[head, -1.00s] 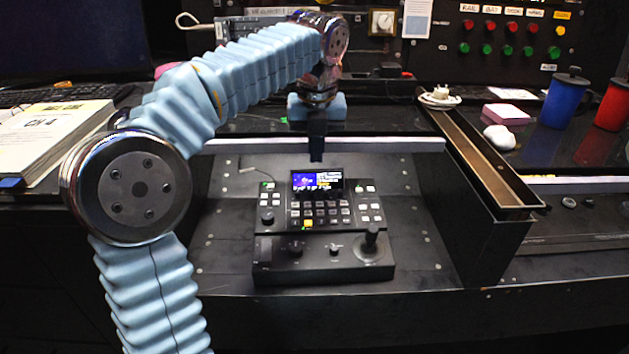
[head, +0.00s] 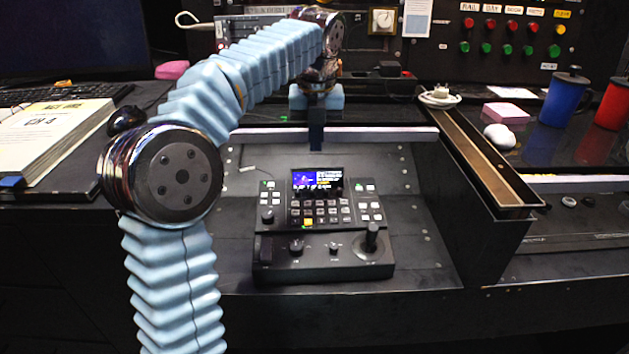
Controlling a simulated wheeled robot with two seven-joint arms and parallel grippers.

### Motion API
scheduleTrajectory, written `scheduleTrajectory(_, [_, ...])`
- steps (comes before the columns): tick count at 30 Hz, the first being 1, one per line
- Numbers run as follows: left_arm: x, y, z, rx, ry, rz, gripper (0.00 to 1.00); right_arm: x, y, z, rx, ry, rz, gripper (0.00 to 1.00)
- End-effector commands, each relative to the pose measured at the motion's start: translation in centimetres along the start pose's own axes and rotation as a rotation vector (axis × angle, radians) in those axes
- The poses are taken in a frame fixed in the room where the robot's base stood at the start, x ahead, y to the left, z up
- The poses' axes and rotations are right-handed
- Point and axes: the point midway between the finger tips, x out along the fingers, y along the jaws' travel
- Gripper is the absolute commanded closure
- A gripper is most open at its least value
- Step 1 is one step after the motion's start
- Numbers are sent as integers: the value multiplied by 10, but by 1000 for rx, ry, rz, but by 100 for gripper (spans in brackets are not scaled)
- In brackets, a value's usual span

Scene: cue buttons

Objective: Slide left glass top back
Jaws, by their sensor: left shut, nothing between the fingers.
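The left glass top is a dark reflective sheet with a pale front edge strip (head: 385,134), lying behind the sloped recess of the console. My left gripper (head: 316,142) is shut and empty, pointing down at the middle of that strip. Its fingertips overlap the strip in the picture and seem to rest against its front side, though contact is hard to tell. My left arm crosses the view from the lower left and hides part of the glass top's left side. My right gripper is not in view.
A control panel (head: 322,258) with screen and joystick sits in the open recess. A brown-lined trough (head: 480,160) divides it from the right glass top, whose pale edge (head: 590,180) lies nearer.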

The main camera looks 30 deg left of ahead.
Motion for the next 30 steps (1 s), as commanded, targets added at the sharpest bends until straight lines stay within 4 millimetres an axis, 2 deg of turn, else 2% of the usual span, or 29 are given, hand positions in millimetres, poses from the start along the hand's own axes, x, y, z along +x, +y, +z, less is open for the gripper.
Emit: scheduleTrajectory(30, [11,0,73,-2,-4,1,100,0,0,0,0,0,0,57])
